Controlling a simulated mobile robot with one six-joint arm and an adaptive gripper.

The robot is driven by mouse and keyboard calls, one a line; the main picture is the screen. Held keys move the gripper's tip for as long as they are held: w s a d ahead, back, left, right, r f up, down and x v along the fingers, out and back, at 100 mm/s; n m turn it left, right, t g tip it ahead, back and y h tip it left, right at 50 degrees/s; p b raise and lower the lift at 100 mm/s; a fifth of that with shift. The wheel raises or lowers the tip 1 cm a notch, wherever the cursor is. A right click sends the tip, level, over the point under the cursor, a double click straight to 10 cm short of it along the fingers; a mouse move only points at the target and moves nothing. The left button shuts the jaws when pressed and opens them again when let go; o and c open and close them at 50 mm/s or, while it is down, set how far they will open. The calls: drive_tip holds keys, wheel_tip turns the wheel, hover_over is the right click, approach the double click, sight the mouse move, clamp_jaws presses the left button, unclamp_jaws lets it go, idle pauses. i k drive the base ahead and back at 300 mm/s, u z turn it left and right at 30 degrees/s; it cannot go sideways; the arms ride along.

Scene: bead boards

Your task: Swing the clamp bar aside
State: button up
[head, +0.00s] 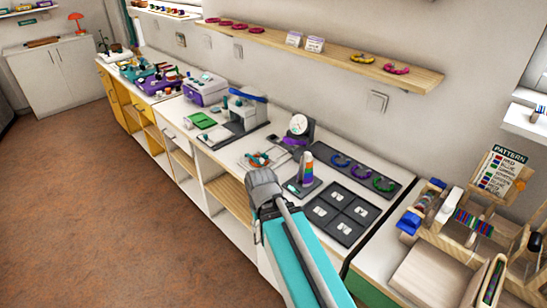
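I cannot pick out a clamp bar for certain in the head view. A grey bench device with a blue bar or lever (248,95) across its top stands on the white counter, left of the middle. It is small in the picture, and I cannot tell whether that bar is the clamp bar or how it is fastened. My teal arm reaches in from the bottom, and its grey joint (262,184) is in front of the counter edge. My gripper's fingers do not show. The arm's grey joint appears apart from the blue-barred device.
Near my arm are a tray with small red and teal pieces (244,161), a rainbow cone (307,168), a dark board with curved pieces (352,172) and a dark tray with white cards (368,203). A wooden loom (458,230) stands right. The brown floor (110,215) is clear.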

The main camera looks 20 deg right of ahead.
sight(261, 162)
drive_tip(key=z, duration=0.95)
drive_tip(key=k, duration=0.8)
drive_tip(key=u, duration=0.6)
drive_tip(key=i, duration=1.05)
